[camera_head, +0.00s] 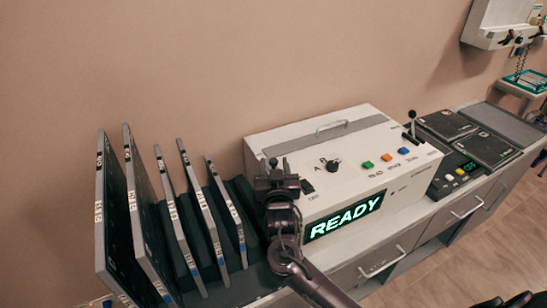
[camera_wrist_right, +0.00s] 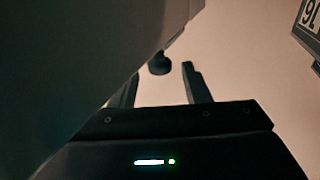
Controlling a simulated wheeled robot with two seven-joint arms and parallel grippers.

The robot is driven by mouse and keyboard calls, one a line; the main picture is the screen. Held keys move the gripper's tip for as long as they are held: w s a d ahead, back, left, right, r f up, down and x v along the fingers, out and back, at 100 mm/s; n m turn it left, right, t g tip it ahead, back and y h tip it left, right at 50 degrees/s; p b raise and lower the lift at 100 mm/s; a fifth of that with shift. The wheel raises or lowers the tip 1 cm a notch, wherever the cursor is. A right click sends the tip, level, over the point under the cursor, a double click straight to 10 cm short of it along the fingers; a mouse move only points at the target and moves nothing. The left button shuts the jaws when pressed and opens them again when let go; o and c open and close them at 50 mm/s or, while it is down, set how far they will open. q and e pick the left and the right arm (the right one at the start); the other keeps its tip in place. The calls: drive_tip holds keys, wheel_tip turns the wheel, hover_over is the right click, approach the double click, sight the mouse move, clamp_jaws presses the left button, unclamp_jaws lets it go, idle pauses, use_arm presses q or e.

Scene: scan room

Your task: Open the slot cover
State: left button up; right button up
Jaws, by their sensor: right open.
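The white machine (camera_head: 377,146) stands on the counter with its green READY display lit. I cannot tell which part is the slot cover. My right gripper (camera_head: 274,166) is at the machine's left end, hiding part of it. In the right wrist view, its fingers (camera_wrist_right: 161,84) are open, with a small dark round knob (camera_wrist_right: 159,65) showing between and beyond their tips. The gripper does not visibly hold it. A large dark surface (camera_wrist_right: 75,65) fills the left of that view. My left gripper is out of view.
Several upright numbered panels (camera_head: 145,225) stand in a rack close left of my right gripper. The machine's top carries a black knob (camera_head: 333,166) and coloured buttons (camera_head: 386,157). Dark flat plates (camera_head: 487,149) lie to the right. Drawer handles (camera_head: 380,263) project from the counter front.

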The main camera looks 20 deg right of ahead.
drive_tip(key=shift+w+d, duration=0.2)
drive_tip(key=shift+w, duration=0.45)
drive_tip(key=shift+w+d, duration=0.1)
drive_tip(key=shift+w, duration=0.25)
drive_tip(key=shift+w+f, duration=0.1)
drive_tip(key=shift+w, duration=0.05)
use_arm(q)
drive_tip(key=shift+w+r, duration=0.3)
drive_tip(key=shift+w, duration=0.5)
use_arm(e)
clamp_jaws()
